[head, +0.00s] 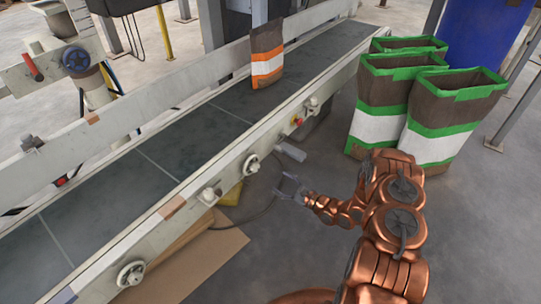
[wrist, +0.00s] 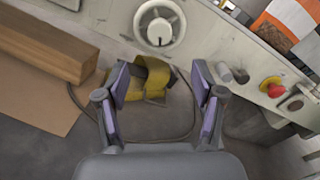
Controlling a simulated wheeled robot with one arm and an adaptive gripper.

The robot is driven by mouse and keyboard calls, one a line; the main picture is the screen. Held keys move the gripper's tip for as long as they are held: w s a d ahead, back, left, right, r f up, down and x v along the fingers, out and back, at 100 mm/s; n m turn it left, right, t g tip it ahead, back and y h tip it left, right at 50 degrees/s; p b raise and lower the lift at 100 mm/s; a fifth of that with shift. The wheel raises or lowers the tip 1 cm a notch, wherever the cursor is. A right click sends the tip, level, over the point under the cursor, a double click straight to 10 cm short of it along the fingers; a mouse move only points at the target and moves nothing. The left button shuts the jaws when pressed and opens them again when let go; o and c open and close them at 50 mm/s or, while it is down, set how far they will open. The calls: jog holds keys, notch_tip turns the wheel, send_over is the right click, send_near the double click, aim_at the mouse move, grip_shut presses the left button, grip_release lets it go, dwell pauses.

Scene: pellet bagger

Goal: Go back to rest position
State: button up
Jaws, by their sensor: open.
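My gripper (head: 290,188) is in front of the conveyor's near side, low beside its side rail in the head view. In the wrist view my gripper (wrist: 163,95) has its two fingers spread wide, open and empty. Beyond the fingers in the wrist view is a yellow object (wrist: 150,84) near the floor by the conveyor. No object is between the fingertips. My copper-coloured arm reaches in from the lower right of the head view.
The conveyor (head: 150,150) carries an upright brown bag with orange and white bands (head: 267,55). Green-rimmed bags (head: 445,115) stand on the floor at right, close to my arm. A cardboard sheet (head: 195,262) lies at lower left. A red button (wrist: 276,91) is on the conveyor side.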

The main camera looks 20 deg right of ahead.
jog(key=w+d+r+n+g+h+p, duration=0.25)
jog(key=d+r+n+h+p, duration=0.2)
jog(key=r, duration=0.35)
jog(key=w+d+r+n+g+h+p, duration=0.25)
jog(key=w+d+r+n+p, duration=0.2)
jog(key=r, duration=0.35)
jog(key=s+r+n+g+h+p, duration=0.1)
jog(key=s+r+n+h+p, duration=0.15)
jog(key=s+r, duration=0.45)
jog(key=s+d+r+n+g+h+p, duration=0.1)
jog(key=s+r+g+h+p, duration=0.15)
jog(key=r, duration=0.75)
jog(key=s+r+n+g+h+p, duration=0.1)
jog(key=s+r+h+p, duration=0.2)
jog(key=r, duration=0.6)
jog(key=s+a+r+n+g+y+p, duration=0.1)
jog(key=s+a+r, duration=0.4)
jog(key=s, duration=0.7)
jog(key=s+a+r+n+g+y+p, duration=0.2)
jog(key=s+a+r+n+p, duration=0.3)
jog(key=s, duration=0.8)
jog(key=s+a+r+n+g+y+p, duration=0.1)
jog(key=s+a+r+n+g+p, duration=0.2)
jog(key=s+a+r, duration=0.4)
jog(key=s+r+g+p, duration=0.1)
jog(key=s+r+p, duration=0.1)
jog(key=s, duration=0.4)
jog(key=shift+r, duration=0.6)
